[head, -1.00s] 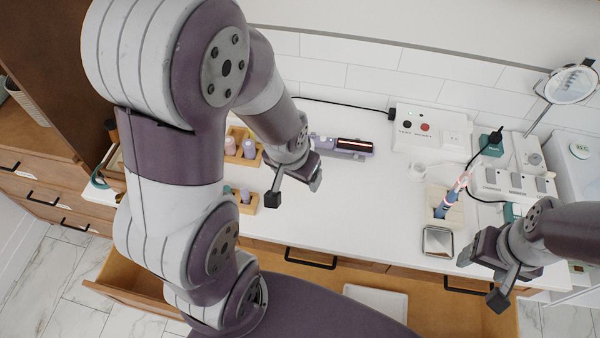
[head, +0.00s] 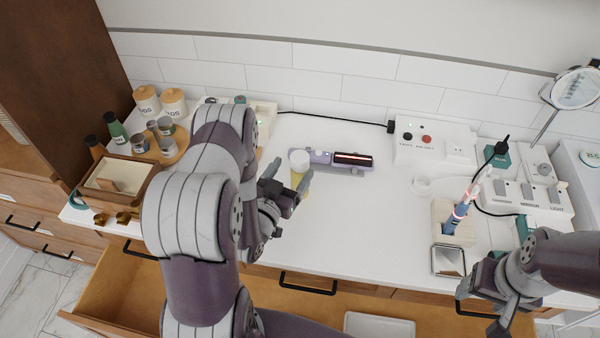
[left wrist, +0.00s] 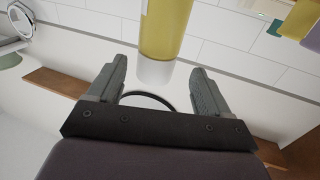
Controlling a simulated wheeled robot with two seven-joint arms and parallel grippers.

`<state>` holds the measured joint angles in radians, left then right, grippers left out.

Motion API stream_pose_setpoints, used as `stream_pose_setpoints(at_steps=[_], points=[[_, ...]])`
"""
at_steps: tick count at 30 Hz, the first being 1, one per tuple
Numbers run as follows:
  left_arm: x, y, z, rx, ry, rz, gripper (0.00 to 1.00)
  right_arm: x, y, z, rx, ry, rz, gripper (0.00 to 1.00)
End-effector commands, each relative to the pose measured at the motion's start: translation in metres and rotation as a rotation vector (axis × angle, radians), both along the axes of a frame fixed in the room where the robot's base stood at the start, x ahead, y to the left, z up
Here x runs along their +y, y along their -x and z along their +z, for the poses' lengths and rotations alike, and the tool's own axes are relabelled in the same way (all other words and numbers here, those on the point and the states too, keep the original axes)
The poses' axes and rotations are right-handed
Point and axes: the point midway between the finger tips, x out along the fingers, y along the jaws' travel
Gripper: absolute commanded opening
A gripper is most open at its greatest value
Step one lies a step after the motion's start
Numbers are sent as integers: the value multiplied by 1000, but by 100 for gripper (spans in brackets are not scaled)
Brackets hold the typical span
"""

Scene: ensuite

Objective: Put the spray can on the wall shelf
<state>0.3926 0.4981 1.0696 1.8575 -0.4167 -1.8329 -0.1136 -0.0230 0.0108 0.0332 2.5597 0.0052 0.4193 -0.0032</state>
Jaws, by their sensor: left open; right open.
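The spray can is a yellow can (head: 304,184) with a white cap (head: 299,160), upright on the white counter in the head view. In the left wrist view the yellow can (left wrist: 165,30) appears cap down, just beyond and between the fingertips. My left gripper (head: 288,181) is open beside the can, with no grip on it; its fingers also show in the left wrist view (left wrist: 160,75). A brown wooden board (left wrist: 57,83) along the wall in the left wrist view may be the wall shelf.
A purple device (head: 338,161) stands close behind the can. Jars and cups (head: 146,100) and a wooden box (head: 118,182) are at the left. A toothbrush holder (head: 452,222) and a socket box (head: 432,142) are at the right. An open drawer (head: 112,290) lies below the counter.

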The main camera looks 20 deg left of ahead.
Motion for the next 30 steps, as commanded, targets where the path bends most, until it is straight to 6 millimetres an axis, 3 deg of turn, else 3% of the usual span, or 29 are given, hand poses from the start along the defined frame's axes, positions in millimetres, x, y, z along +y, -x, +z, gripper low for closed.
stream_pose_setpoints(at_steps=[9,17,24,30], points=[[-6,-50,6,1,0,-1,79,0,0,19,0,0,0,64],[-6,-56,4,2,0,1,79,0,0,18,1,0,0,64],[-6,-56,4,2,0,1,4,0,0,18,0,0,0,64],[-6,-56,4,1,0,0,0,0,0,18,0,0,0,64]])
